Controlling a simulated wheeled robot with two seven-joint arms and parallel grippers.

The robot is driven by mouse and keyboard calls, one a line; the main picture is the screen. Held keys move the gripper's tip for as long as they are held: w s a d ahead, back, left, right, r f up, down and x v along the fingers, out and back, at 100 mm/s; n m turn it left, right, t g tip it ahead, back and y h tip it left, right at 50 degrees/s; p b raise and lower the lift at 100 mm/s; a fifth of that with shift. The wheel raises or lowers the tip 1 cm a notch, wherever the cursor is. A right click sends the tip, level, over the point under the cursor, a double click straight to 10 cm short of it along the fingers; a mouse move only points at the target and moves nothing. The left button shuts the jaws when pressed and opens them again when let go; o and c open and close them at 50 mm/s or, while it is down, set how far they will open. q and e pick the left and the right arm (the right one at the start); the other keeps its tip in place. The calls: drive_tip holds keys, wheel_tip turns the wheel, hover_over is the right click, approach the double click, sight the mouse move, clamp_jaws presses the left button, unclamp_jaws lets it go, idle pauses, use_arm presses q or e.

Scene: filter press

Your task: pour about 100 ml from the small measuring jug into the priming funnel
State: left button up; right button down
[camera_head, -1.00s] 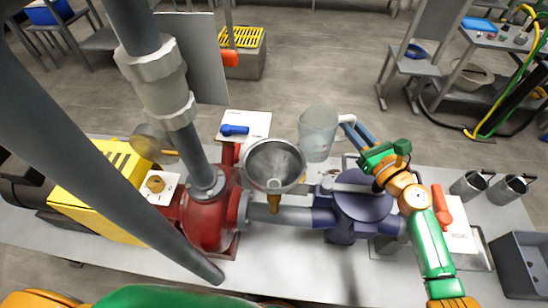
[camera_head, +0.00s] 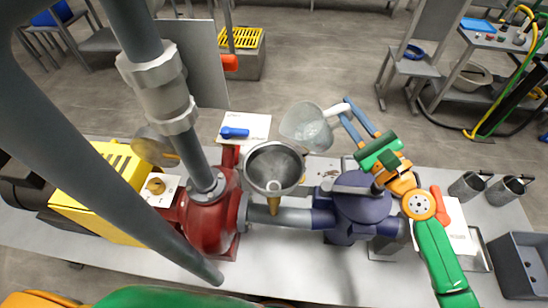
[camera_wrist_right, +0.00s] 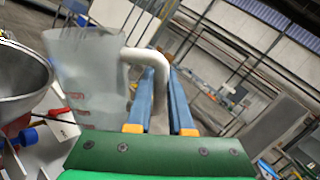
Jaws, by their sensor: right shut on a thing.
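The small measuring jug (camera_head: 307,125) is translucent and tilted toward the left, its mouth side near the funnel's upper right rim. It also shows in the right wrist view (camera_wrist_right: 88,80) with red marks on its wall. My right gripper (camera_head: 350,112) is shut on the jug's white handle; its blue fingers clasp it in the wrist view (camera_wrist_right: 160,95). The priming funnel (camera_head: 274,166), grey with a brass-coloured stem, stands upright above the pipe. Its rim shows at the left of the wrist view (camera_wrist_right: 20,85). I cannot tell the liquid level or see a stream. My left gripper is not in view.
A red pump body (camera_head: 210,215) and a thick grey pipe (camera_head: 160,85) stand left of the funnel. A blue valve body (camera_head: 355,210) sits below my right arm. Two metal cups (camera_head: 467,186) and a grey bin (camera_head: 522,262) are at the right.

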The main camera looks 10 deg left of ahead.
sight(345, 106)
drive_tip(key=shift+s+a+r+n+p, duration=0.2)
drive_tip(key=shift+s+r+n+p, duration=0.1)
drive_tip(key=shift+r, duration=0.35)
drive_tip(key=shift+s+a+r+n+p, duration=0.15)
drive_tip(key=shift+r+n, duration=0.15)
drive_tip(key=shift+r, duration=0.3)
drive_tip(key=shift+s+a+r+n+y+b, duration=0.3)
drive_tip(key=shift+n+y+b, duration=0.2)
drive_tip(key=shift+n, duration=0.3)
drive_tip(key=shift+s+a+r+n+y+b, duration=0.15)
drive_tip(key=shift+n+y+b, duration=0.1)
drive_tip(key=shift+n+b, duration=0.35)
drive_tip(key=shift+s+a+r+n+y+b, duration=0.15)
drive_tip(key=shift+n+y+b, duration=0.1)
drive_tip(key=shift+n+b, duration=0.35)
drive_tip(key=shift+n, duration=0.3)
drive_tip(key=shift+s+a+n+y+b, duration=0.3)
drive_tip(key=shift+s+n+y+b, duration=0.15)
drive_tip(key=shift+n+b, duration=0.4)
drive_tip(key=shift+s+a+r+n+g, duration=0.2)
drive_tip(key=shift+r+n+g, duration=0.15)
drive_tip(key=shift+n, duration=0.2)
drive_tip(key=shift+s+a+r+n+y, duration=0.15)
drive_tip(key=shift+s+r+n+y, duration=0.15)
drive_tip(key=shift+n, duration=0.3)
drive_tip(key=shift+s+a+r+n+g+y, duration=0.25)
drive_tip(key=shift+s+a+r+n+y, duration=0.1)
drive_tip(key=shift+s+a+n, duration=0.3)
